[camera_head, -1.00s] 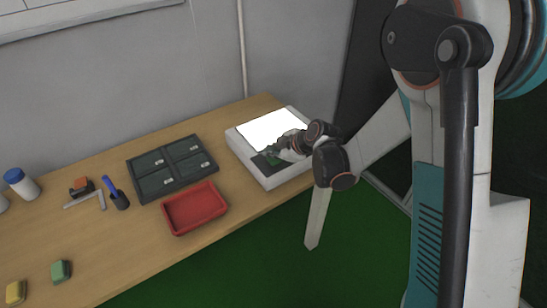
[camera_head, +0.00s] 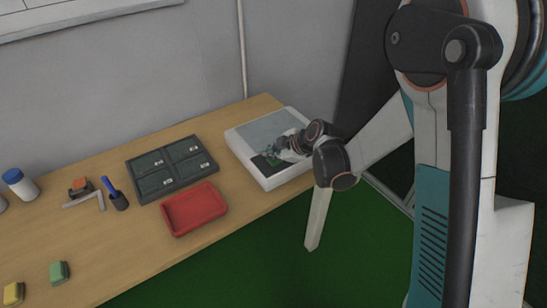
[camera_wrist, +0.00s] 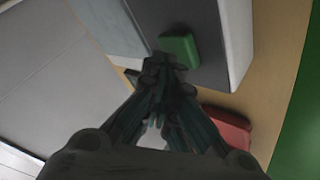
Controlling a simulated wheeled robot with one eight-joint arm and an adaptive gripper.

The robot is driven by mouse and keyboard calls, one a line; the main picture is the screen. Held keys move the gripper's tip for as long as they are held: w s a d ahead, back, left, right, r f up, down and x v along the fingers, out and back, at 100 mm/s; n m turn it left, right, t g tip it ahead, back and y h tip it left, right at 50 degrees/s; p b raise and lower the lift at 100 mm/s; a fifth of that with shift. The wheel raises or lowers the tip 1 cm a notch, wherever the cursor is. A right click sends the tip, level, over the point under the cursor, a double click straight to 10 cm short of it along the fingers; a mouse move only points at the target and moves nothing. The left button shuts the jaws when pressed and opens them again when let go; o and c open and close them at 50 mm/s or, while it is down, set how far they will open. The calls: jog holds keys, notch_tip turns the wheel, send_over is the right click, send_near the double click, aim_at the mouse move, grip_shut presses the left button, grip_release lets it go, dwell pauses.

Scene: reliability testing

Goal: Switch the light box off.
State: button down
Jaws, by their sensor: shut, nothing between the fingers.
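The light box (camera_head: 279,183) is a white, low box at the right end of the table. Its top panel (camera_head: 262,131) is grey and unlit. A green switch or button shows on the dark strip of the box in the wrist view (camera_wrist: 180,50). My gripper (camera_head: 272,152) is shut and empty over the front part of the box top. In the wrist view its fingertips (camera_wrist: 168,65) are at the near edge of the green button; whether they touch it I cannot tell.
A red tray (camera_head: 194,209) and a dark compartment tray (camera_head: 170,167) lie left of the box. The table's front edge is close to the box.

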aim_at(273, 160)
jog(key=shift+r+p, duration=1.8)
jog(key=shift+r, duration=1.2)
